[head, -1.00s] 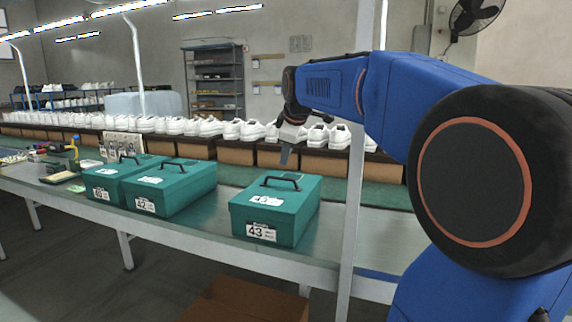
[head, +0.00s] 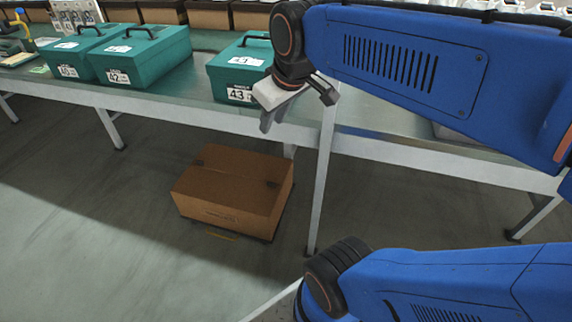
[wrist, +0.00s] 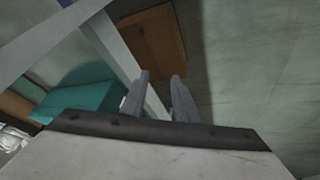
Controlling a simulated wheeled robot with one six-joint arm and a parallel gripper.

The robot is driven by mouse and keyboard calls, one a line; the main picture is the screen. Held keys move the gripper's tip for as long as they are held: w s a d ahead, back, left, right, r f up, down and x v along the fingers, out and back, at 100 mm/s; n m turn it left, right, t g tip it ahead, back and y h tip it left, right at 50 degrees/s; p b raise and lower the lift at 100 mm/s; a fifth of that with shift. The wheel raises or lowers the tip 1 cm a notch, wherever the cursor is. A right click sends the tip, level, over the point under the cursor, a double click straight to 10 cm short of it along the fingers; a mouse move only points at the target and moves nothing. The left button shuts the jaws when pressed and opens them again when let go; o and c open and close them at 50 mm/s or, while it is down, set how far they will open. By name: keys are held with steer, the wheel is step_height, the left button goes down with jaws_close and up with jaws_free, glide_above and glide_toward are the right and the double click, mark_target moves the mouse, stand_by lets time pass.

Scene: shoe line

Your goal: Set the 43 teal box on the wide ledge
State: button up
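The 43 teal box (head: 218,78), with a dark top handle and a white label, stands upright on the long workbench, partly hidden behind my arm in the head view. A teal box, probably the same one, shows at the left of the wrist view (wrist: 84,94). My gripper (head: 273,117) hangs at the bench's front side, to the right of the 43 box and apart from it. In the wrist view its two fingers (wrist: 162,88) stand apart with nothing between them. I cannot tell which surface is the wide ledge.
The 42 teal box (head: 145,62) and another teal box (head: 68,55) stand further left on the bench (head: 200,112). A closed brown carton (head: 232,190) lies on the floor below. A pale upright post (head: 322,180) stands close to my gripper. Floor at left is clear.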

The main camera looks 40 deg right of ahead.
steer(key=s+a+f+m, duration=0.2)
steer(key=s+f, duration=0.6)
steer(key=shift+g, duration=0.3)
steer(key=shift+s+a, duration=0.1)
stand_by(0.6)
